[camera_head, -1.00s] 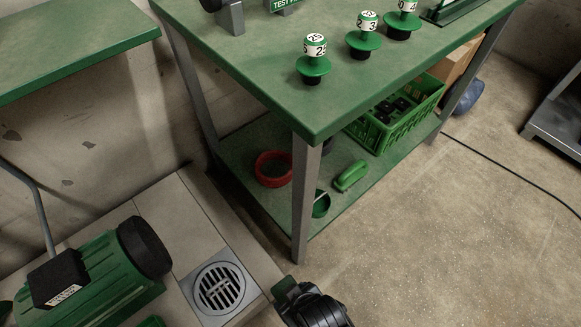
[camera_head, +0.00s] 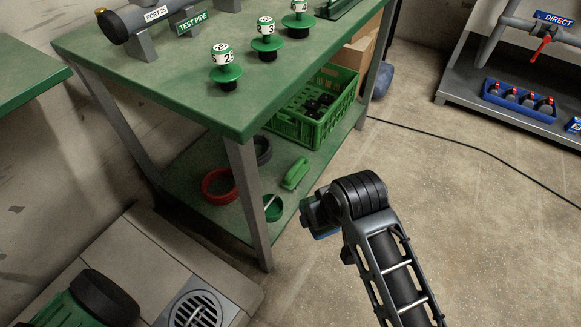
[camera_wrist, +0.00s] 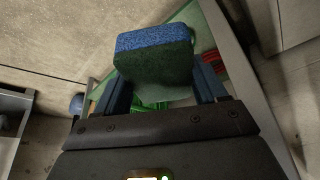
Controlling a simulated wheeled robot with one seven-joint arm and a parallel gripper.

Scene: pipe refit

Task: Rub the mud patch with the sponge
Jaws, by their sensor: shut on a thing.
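The sponge (camera_wrist: 155,55) is a block with a blue layer and a dark green layer, held between the two fingers of my gripper (camera_wrist: 160,88) in the wrist view. My gripper is shut on it. In the head view, my gripper (camera_head: 318,212) is in front of the green workbench's lower shelf, to the right of its front leg. Only a small blue edge of the sponge (camera_head: 325,235) shows there. I cannot make out a mud patch in either view.
The green workbench (camera_head: 150,85) carries several green-and-white knobs and a test pipe (camera_head: 135,20). Its lower shelf holds a green crate (camera_head: 325,125), a red ring (camera_head: 217,186) and a green brush-like object (camera_head: 295,173). A floor drain (camera_head: 195,310) lies lower left. Floor to the right is open, crossed by a cable.

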